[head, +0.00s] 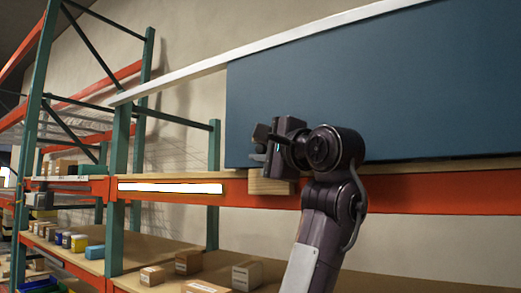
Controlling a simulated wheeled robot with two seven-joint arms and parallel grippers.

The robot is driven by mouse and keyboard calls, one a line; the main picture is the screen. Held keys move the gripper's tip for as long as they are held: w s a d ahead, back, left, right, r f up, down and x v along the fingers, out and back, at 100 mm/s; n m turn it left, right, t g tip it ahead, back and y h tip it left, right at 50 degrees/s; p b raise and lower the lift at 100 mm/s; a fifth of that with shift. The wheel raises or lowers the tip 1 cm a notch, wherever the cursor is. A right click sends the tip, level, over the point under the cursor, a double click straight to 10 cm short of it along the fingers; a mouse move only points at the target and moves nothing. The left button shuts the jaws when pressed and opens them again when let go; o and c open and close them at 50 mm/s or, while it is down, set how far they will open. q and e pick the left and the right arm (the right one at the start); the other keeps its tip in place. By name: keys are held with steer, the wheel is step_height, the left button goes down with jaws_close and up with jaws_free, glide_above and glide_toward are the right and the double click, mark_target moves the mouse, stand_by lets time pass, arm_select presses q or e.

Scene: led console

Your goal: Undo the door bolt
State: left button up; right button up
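A large flat dark blue panel (400,75), which looks like the door, fills the upper right of the head view. My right gripper (266,146) is at the panel's lower left part, seen from behind and the side. Its fingers point left, and its wrist and body cover what lies behind them. I cannot tell whether the fingers are apart or closed on something. No door bolt can be made out; it may be hidden by the gripper. My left gripper is not in view.
A pale wooden block (268,186) sits below my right gripper, against the orange shelf beam (420,199). A lower shelf (130,262) carries several small boxes. A green rack upright (118,190) stands left of the panel. A white rail (200,68) runs along the panel's top.

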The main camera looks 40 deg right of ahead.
jaws_close()
steer(key=shift+r, duration=1.5)
steer(key=o, duration=0.8)
jaws_free()
steer(key=shift+o, duration=0.2)
steer(key=shift+s, duration=0.1)
steer(key=shift+s+f+b, duration=0.25)
steer(key=shift+s+b, duration=0.2)
steer(key=shift+b, duration=0.2)
steer(key=s+b, duration=0.4)
steer(key=s, duration=0.3)
steer(key=shift+f, duration=0.25)
